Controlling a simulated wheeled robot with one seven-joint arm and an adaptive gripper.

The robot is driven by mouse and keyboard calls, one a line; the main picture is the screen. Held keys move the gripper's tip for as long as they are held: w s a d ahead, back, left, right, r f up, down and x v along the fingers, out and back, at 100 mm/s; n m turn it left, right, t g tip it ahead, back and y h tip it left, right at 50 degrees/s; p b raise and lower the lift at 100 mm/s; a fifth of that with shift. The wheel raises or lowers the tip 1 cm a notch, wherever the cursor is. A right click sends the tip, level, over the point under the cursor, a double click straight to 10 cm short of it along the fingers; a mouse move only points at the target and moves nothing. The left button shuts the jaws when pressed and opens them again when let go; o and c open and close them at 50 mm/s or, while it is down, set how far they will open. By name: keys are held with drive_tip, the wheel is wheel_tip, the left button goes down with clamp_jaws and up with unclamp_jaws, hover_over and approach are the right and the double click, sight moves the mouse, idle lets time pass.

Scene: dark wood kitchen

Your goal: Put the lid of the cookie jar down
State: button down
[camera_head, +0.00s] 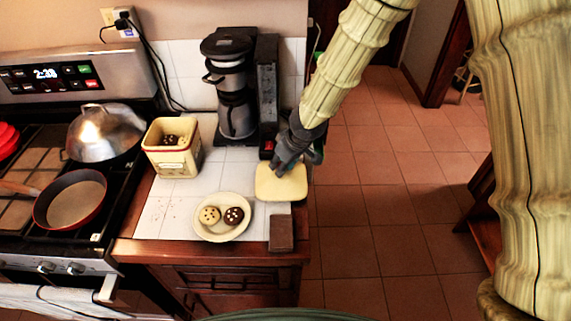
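The cookie jar (172,166) is a square cream tin with a dark rim and a label. It stands open on the white tiled counter, with several cookies visible inside. Its lid (281,187) is a flat cream square near the counter's right edge. My gripper (279,172) is right above the lid, with its dark fingers at the lid's top. The fingers hide the middle of the lid and any knob. I cannot tell whether they are closed on it, or whether the lid touches the counter.
A plate (223,235) with two cookies sits in front of the lid. A dark brown block (281,234) lies by the front edge. A coffee maker (233,90) stands behind. The stove (60,205) with pans is left. Open floor lies right.

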drive_tip(key=shift+f, duration=0.45)
drive_tip(key=shift+f, duration=0.15)
drive_tip(key=c, duration=1.1)
unclamp_jaws()
drive_tip(key=shift+b+v, duration=0.65)
drive_tip(key=shift+v, duration=5.5)
